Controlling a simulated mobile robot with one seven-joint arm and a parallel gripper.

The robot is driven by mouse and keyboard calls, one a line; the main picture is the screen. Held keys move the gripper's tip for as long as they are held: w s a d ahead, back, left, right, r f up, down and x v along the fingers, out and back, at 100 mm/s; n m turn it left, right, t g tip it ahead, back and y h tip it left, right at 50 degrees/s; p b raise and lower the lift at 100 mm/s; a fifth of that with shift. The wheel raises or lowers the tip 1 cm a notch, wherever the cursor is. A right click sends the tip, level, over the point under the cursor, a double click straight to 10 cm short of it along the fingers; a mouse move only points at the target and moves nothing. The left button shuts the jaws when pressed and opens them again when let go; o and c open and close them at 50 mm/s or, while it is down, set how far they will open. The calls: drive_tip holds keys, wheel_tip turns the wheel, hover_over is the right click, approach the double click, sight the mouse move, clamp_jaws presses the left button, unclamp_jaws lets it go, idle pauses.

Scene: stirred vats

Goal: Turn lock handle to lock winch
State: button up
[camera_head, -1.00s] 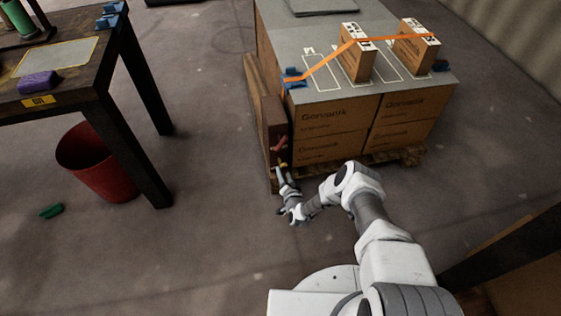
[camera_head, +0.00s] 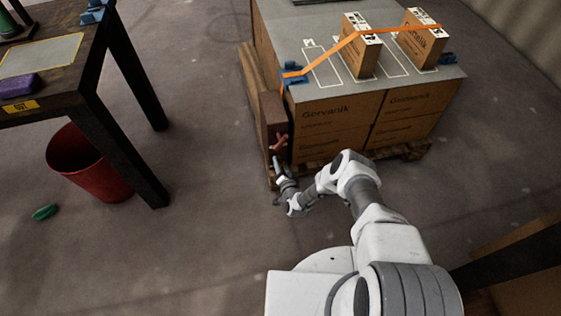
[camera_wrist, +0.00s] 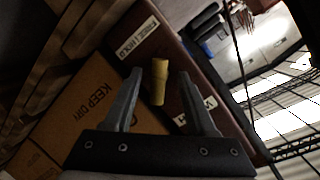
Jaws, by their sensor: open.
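The lock handle, a short yellow-brown peg (camera_wrist: 159,84), stands between my gripper's fingertips in the wrist view. My gripper (camera_wrist: 160,76) is open, with a finger on either side of the peg; I see gaps, and no clear contact. The peg projects from a dark red-brown panel (camera_wrist: 172,50) with two white labels, one above the peg and one partly behind the right finger. In the head view, my gripper (camera_head: 278,168) is at the lower front end of the brown winch post (camera_head: 270,108), just below a red part (camera_head: 279,142). The peg is hidden there.
A pallet load of cartons (camera_head: 335,125) stands right of the post. An orange strap (camera_head: 322,64) crosses its grey top and two upright boxes. A dark table (camera_head: 60,92) and red bin (camera_head: 85,165) stand left. Open floor lies between.

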drive_tip(key=shift+c, duration=0.4)
clamp_jaws()
drive_tip(key=m+y, duration=0.1)
drive_tip(key=m, duration=0.1)
drive_tip(key=shift+w+m+y, duration=0.1)
drive_tip(key=shift+m+y, duration=0.2)
drive_tip(key=shift+m, duration=0.1)
drive_tip(key=shift+d+m+y, duration=0.1)
drive_tip(key=shift+m+y, duration=0.5)
drive_tip(key=shift+m, duration=0.8)
